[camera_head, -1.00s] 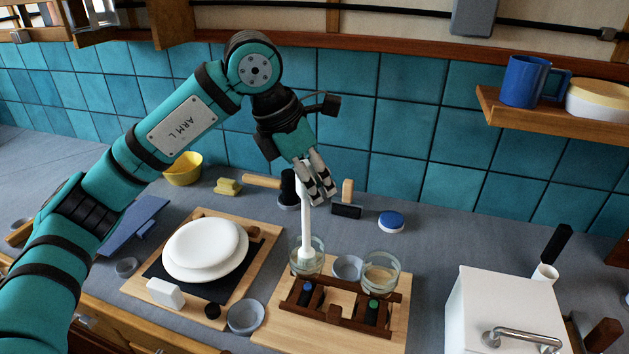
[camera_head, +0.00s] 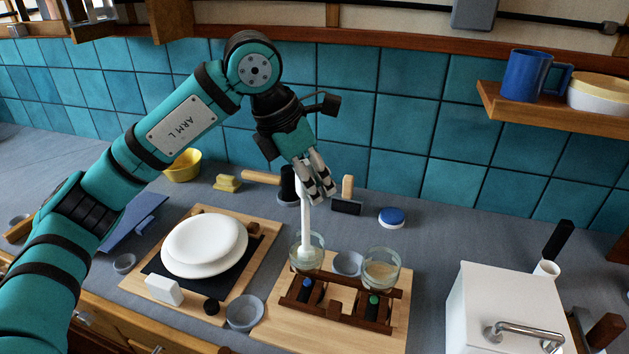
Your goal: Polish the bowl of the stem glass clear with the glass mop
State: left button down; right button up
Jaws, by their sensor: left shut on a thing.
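My left gripper (camera_head: 320,188) is shut on the white shaft of the glass mop (camera_head: 306,220). The mop hangs down nearly upright, its lower end inside the bowl of the left glass (camera_head: 293,257). The mop's head shows only through the glass, so I cannot tell which wall it touches. A second, similar glass (camera_head: 396,276) stands to the right and has a cloudy, beige look inside. Both glasses are at a dark wooden rack (camera_head: 336,318); their lower parts are hard to make out. My right gripper is not in view.
The rack stands on a light wooden board (camera_head: 268,327). A grey cup (camera_head: 347,264) sits between the glasses. White plates (camera_head: 203,242) lie on the left board, a white box (camera_head: 505,305) stands right. Grey counter (camera_head: 430,250) is free between the right glass and the box.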

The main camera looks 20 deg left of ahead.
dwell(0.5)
pick_arm(q)
jog(key=n, duration=0.2)
jog(key=n+t+y+b, duration=0.1)
jog(key=n, duration=0.1)
jog(key=shift+w+d, duration=0.15)
jog(key=shift+w, duration=0.25)
jog(key=m, duration=0.2)
jog(key=a+m+g+h, duration=0.1)
jog(key=m, duration=0.1)
jog(key=shift+w, duration=0.1)
dwell(0.4)
